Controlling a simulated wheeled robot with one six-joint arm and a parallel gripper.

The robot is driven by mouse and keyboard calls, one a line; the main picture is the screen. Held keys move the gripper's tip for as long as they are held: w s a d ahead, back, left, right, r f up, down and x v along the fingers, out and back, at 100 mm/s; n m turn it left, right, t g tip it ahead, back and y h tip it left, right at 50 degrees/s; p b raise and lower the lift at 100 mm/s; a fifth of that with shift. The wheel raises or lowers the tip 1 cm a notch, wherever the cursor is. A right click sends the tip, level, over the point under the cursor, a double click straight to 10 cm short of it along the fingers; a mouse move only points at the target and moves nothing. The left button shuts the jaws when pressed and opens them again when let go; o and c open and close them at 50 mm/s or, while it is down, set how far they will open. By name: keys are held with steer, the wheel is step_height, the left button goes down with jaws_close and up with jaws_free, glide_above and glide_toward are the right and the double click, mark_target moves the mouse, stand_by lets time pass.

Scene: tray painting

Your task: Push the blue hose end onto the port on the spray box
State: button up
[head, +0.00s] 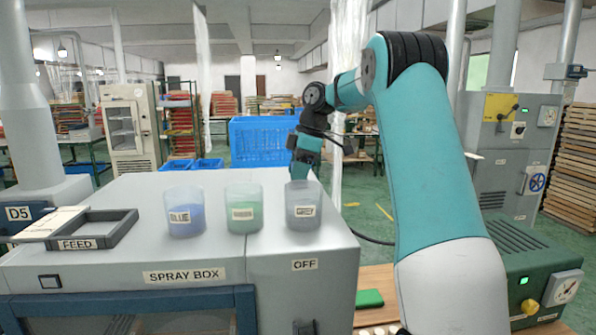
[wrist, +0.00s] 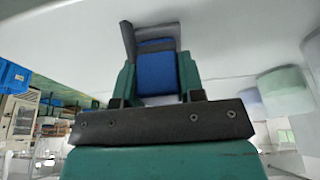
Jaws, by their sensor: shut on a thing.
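The light grey spray box (head: 215,260) fills the lower left of the head view. My gripper (head: 305,158) points down behind its far edge, and the grey cup hides its fingertips. In the wrist view my gripper (wrist: 157,84) is shut on the blue hose end (wrist: 157,72), with one teal finger on each side. A dark grey piece (wrist: 129,40), perhaps the port, sits against the spray box's pale wall (wrist: 225,40) just beyond the hose end. The two look close or touching; I cannot tell whether the hose end is seated.
A blue cup (head: 185,212), a green cup (head: 244,208) and a grey cup (head: 304,206) stand on the spray box, the grey one nearest my gripper. A dark feed frame (head: 120,228) lies at left. A blue crate (head: 262,145) stands behind.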

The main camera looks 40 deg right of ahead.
stand_by(0.4)
steer(key=o, duration=1.4)
steer(key=shift+o, duration=0.2)
step_height(320, 180, up, 6)
steer(key=p, duration=0.6)
steer(key=p+v, duration=0.8)
steer(key=v, duration=0.4)
